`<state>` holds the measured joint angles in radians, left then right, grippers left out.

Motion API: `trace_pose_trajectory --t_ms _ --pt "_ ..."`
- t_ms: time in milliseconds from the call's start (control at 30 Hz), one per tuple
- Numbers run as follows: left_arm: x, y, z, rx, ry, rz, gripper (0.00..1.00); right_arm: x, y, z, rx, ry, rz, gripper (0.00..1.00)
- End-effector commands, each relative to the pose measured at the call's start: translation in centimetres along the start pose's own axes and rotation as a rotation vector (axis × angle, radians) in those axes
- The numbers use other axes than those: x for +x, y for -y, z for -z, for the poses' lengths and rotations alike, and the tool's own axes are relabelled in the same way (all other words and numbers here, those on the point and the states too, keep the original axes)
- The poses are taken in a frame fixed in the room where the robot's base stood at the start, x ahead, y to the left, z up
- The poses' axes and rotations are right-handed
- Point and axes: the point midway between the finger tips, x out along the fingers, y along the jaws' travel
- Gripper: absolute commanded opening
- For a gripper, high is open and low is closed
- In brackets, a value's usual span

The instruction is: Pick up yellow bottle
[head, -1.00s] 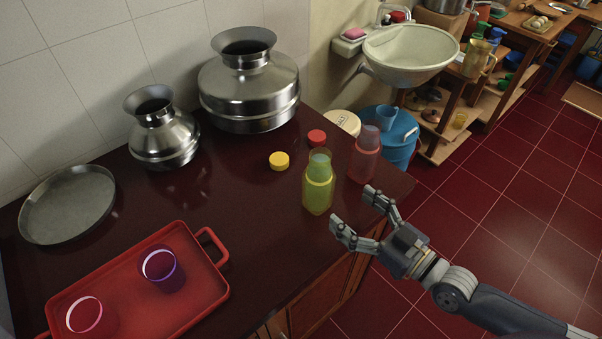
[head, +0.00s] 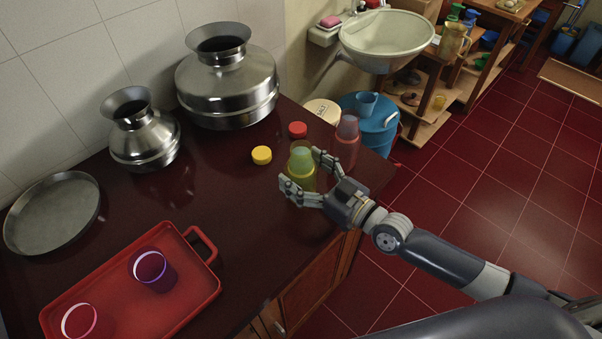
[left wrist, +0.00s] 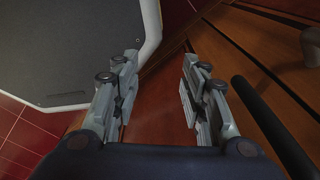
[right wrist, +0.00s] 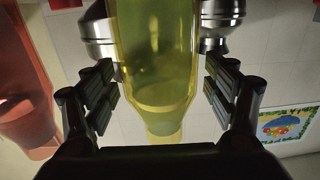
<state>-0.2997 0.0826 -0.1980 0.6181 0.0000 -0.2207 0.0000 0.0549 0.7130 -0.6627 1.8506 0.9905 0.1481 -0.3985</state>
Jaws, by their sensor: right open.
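The yellow bottle (head: 301,163) stands upright on the dark red counter near its right edge. My right gripper (head: 305,172) is open with its two fingers on either side of the bottle. In the right wrist view the yellow bottle (right wrist: 158,70) fills the middle between the open fingers (right wrist: 158,95), with a gap showing on each side. My left gripper (left wrist: 155,95) shows only in the left wrist view. It is open and empty, near wooden cabinet fronts.
A red bottle (head: 347,142) stands just right of the yellow one. A yellow lid (head: 261,155) and a red lid (head: 298,129) lie behind. Metal pots (head: 228,85) stand at the wall. A red tray (head: 196,300) with two cups lies at front left.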

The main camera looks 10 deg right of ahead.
Motion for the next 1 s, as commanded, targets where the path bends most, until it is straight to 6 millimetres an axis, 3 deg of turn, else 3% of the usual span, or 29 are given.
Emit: trace_pose_trajectory --t_ms 300,367,600,1000 --pt "-0.12 0.06 0.48 -0.001 -0.008 0.001 0.4 0.69 0.01 -0.03 -0.001 0.0 0.0 0.78" --pt "-0.12 0.04 0.47 -0.001 -0.008 0.001 0.4 0.69 0.01 -0.03 -0.001 0.0 0.0 0.67" --pt "-0.12 -0.07 0.41 0.0 -0.007 -0.001 0.4 0.68 0.0 -0.01 -0.001 0.0 0.0 0.13" --pt "-0.26 -0.43 0.17 0.002 -0.003 -0.005 0.4 0.74 0.0 0.77 -0.001 -0.007 -0.001 0.12"
